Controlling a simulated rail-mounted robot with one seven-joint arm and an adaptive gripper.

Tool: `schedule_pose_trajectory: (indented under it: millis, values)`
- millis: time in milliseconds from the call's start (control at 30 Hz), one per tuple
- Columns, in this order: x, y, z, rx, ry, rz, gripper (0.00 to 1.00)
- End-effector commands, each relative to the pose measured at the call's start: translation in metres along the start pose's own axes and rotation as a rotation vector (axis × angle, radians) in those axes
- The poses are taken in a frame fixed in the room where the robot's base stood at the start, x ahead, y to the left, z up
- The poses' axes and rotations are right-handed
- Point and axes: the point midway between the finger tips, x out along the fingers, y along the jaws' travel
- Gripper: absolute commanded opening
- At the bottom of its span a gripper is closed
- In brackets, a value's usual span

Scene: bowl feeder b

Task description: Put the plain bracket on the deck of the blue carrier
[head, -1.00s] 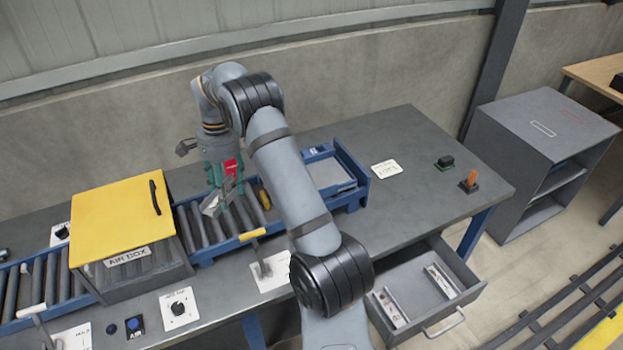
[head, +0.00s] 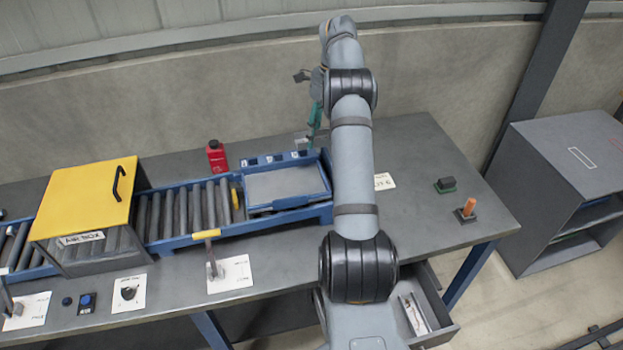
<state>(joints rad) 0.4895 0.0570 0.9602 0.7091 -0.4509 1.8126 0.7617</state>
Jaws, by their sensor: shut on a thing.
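My gripper (head: 312,136) hangs at the back of the table, behind the right end of the blue carrier, partly hidden by my arm. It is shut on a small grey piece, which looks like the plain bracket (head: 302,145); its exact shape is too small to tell. The bracket appears above the carrier's back right corner; its height is hard to judge. The blue carrier (head: 290,203) sits at the right end of the roller conveyor. Its flat grey deck (head: 285,184) is empty where it shows, and my arm covers the far right side.
A red bottle (head: 216,156) stands behind the rollers (head: 183,210). A yellow-lidded air box (head: 85,198) spans the conveyor at left. A lever (head: 211,260) stands at the front. An open drawer (head: 440,325) juts out at lower right. The table's right part is mostly clear.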

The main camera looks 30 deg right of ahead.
Motion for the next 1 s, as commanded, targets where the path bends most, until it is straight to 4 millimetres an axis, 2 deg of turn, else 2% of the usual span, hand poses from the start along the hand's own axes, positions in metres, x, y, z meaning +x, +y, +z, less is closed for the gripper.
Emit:
schedule_pose_trajectory:
  millis: [167,600,833,1000]
  values:
    - [0.016,0.006,0.018,-0.007,-0.002,0.003,0.24]
    - [0.072,0.032,0.092,-0.004,-0.001,0.002,0.24]
    - [0.087,0.036,0.101,-0.001,0.0,0.002,0.24]
    - [0.111,0.036,0.099,-0.002,-0.001,0.004,0.24]
